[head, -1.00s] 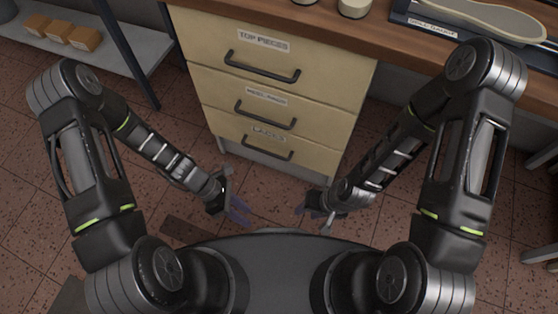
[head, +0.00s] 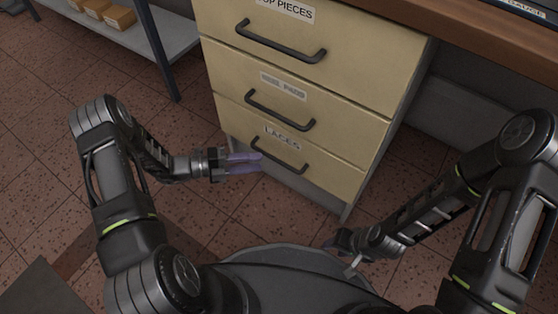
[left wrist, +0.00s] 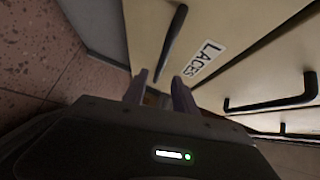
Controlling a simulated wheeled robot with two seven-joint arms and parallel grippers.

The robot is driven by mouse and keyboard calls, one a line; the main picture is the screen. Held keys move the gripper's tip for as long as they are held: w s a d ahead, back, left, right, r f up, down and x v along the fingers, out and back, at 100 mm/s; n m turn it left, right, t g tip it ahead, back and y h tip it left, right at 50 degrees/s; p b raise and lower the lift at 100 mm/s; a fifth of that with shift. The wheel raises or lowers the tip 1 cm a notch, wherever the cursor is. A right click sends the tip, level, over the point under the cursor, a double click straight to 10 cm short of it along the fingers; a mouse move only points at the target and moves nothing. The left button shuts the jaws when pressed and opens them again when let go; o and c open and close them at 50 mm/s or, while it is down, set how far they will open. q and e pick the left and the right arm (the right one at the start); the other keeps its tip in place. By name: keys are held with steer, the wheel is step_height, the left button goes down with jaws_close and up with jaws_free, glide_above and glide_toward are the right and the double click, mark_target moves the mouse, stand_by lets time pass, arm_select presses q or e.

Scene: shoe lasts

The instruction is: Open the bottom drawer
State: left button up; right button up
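The bottom drawer (head: 318,160), labelled LACES, is shut in a cream cabinet under a wooden worktop. Its dark bar handle (head: 279,156) runs across the front. In the left wrist view the handle (left wrist: 173,42) appears ahead of the fingers, with the LACES label (left wrist: 204,58) beside it. My left gripper (head: 260,162) is open and empty, just left of the handle in the head view.
Two more drawers, TOP PIECES (head: 300,50) and the middle one (head: 300,100), are shut above. A metal shelf (head: 165,38) with small boxes (head: 118,17) stands at the back left. The speckled tile floor (head: 75,65) is clear left of the cabinet.

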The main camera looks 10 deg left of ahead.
mark_target(278, 161)
arm_select(q)
steer(key=b+x, duration=0.2)
steer(key=x, duration=0.5)
steer(key=shift+f, duration=0.1)
steer(key=shift+w+d, duration=0.15)
steer(key=shift+d, duration=0.2)
steer(key=shift+c, duration=0.4)
jaws_close()
stand_by(0.6)
